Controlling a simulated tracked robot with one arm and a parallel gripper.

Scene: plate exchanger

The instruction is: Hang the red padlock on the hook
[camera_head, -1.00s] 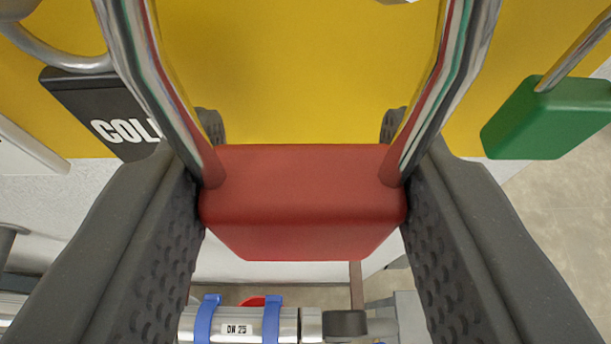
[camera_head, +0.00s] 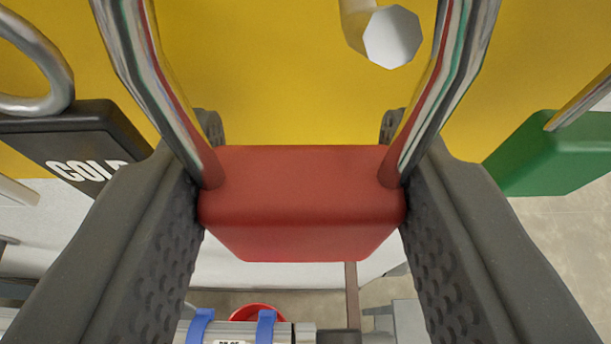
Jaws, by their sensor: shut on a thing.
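The red padlock (camera_head: 303,200) is between the two dark grey fingers of my gripper (camera_head: 303,205), which is shut on its body from both sides. Its shiny metal shackle (camera_head: 166,95) rises toward the camera and out of the top of the picture. A pale hook end (camera_head: 392,36) sticks out in front of the yellow board (camera_head: 270,70). In the picture it lies between the shackle's two legs, near the right leg. The top of the shackle is out of view, so I cannot tell whether the hook is inside the loop in depth.
A black padlock (camera_head: 75,150) marked "COL", its last letter partly hidden, hangs at the left. A green padlock (camera_head: 560,150) hangs at the right. Below are a metal pipe (camera_head: 240,333) with blue bands and a red round thing (camera_head: 255,311).

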